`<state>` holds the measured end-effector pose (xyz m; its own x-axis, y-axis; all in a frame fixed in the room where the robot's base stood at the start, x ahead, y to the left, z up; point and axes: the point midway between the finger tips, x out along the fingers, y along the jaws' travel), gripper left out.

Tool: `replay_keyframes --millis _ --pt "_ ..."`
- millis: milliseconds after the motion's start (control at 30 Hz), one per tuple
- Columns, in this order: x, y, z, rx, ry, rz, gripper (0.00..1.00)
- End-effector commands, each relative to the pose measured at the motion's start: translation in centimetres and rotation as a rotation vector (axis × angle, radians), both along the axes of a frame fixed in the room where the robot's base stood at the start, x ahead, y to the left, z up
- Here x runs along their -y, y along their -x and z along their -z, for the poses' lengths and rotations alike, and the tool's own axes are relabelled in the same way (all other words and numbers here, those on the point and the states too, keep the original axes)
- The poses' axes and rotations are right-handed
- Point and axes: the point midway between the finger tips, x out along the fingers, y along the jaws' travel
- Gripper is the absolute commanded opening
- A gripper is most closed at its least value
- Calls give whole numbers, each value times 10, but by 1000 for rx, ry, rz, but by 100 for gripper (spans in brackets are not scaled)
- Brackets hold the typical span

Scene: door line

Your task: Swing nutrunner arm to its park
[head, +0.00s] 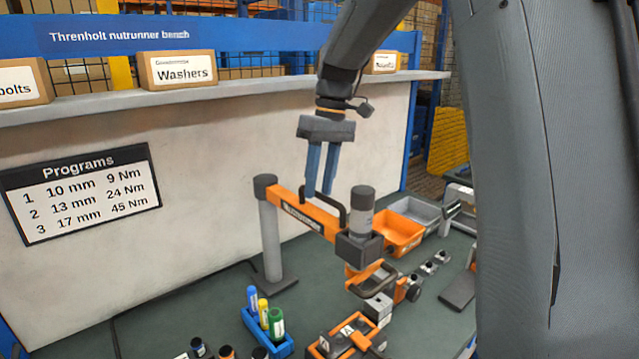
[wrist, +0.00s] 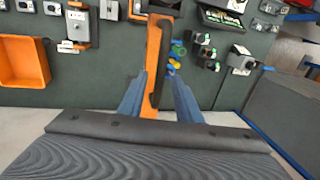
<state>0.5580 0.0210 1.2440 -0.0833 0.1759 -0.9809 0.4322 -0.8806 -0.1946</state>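The nutrunner arm is an orange beam (head: 305,214) on a grey post (head: 270,235), with a grey and black tool head (head: 360,225) at its near right end. A black bar handle (head: 343,201) stands on the beam. The beam (wrist: 148,112) and the handle (wrist: 156,70) also show in the wrist view. My gripper (head: 320,192), with blue fingers pointing down, is just over the beam at the handle. In the wrist view its fingers (wrist: 158,82) are apart, one on each side of the handle, with gaps visible. I cannot make out a marked park.
An orange bin (head: 398,236) and a grey bin (head: 416,210) stand behind the tool head. A blue socket holder (head: 262,343) and an orange tray (head: 340,347) stand in front. A shelf (head: 230,88) with boxes runs above. The bench left of the post is mostly clear.

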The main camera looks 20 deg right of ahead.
Motion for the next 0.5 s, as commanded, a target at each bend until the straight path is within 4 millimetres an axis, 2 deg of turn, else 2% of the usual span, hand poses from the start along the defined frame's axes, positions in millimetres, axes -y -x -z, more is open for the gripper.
replay_keyframes --millis 167,267,500 --pt "1 0 -1 0 0 1 31" --pt "2 -2 -8 1 0 0 31" --pt "8 -6 -46 4 0 0 31"
